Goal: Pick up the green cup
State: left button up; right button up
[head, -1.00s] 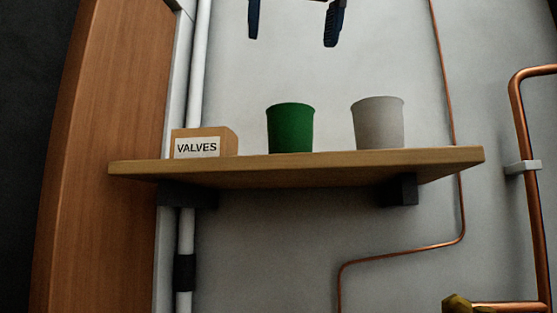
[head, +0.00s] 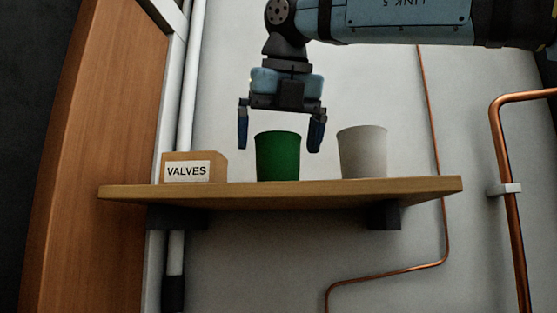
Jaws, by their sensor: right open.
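The green cup (head: 278,157) stands upright on a wooden wall shelf (head: 330,194), in the middle of the head view. My right gripper (head: 279,148) points down with its two fingers apart. The fingertips reach about the height of the cup's upper part, one to the left of it and one at its right side. The gripper holds nothing. My left gripper is not in view.
A grey cup (head: 362,153) stands close to the right of the green cup. A box labelled VALVES (head: 193,169) stands to its left. Copper pipes (head: 510,190) run on the right wall, and a wooden panel (head: 90,150) stands at the left.

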jog(key=shift+x, duration=0.8)
jog(key=shift+r, duration=0.1)
jog(key=shift+s, duration=0.1)
jog(key=c, duration=0.9)
jog(key=shift+r, duration=0.15)
jog(key=shift+c, duration=0.2)
